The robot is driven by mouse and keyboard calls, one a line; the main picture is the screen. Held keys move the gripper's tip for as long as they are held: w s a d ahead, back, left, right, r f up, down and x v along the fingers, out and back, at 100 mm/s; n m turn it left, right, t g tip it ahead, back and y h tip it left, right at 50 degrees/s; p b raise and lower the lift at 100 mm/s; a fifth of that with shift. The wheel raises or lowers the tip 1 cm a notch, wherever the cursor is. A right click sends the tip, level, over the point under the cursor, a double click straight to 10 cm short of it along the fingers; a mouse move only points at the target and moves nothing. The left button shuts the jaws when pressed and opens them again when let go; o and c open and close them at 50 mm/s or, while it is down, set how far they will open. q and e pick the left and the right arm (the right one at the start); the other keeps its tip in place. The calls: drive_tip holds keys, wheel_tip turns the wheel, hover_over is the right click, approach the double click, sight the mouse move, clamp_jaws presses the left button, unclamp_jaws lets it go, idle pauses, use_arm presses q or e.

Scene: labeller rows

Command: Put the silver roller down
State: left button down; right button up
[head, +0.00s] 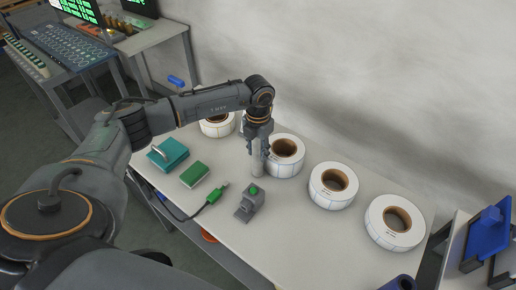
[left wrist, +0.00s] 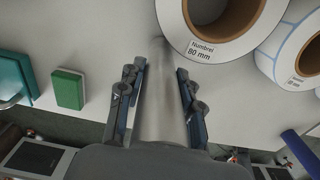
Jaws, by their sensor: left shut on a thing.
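My left gripper (head: 258,144) is shut on the silver roller (head: 258,166), which it holds upright with its lower end pointing down at the white table (head: 303,238). In the left wrist view the roller (left wrist: 160,100) runs between the two fingers of the gripper (left wrist: 160,74). The roller is beside a white label roll (head: 272,166); I cannot tell whether its lower end touches the table. In the left wrist view that roll (left wrist: 245,42) carries a label reading 80 mm. My right gripper is not in view.
More label rolls (head: 327,200) (head: 382,232) stand in a row along the wall. The front right tabletop is clear.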

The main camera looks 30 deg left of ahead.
use_arm(q)
drive_tip(key=shift+f+b, duration=0.35)
drive_tip(key=shift+b, duration=0.05)
drive_tip(key=c, duration=0.9)
unclamp_jaws()
drive_tip(key=shift+r, duration=0.15)
drive_tip(key=shift+r+p, duration=0.25)
drive_tip(key=shift+p, duration=0.1)
wheel_tip(320, 180, up, 12)
drive_tip(key=b, duration=0.2)
drive_tip(key=shift+s, duration=0.1)
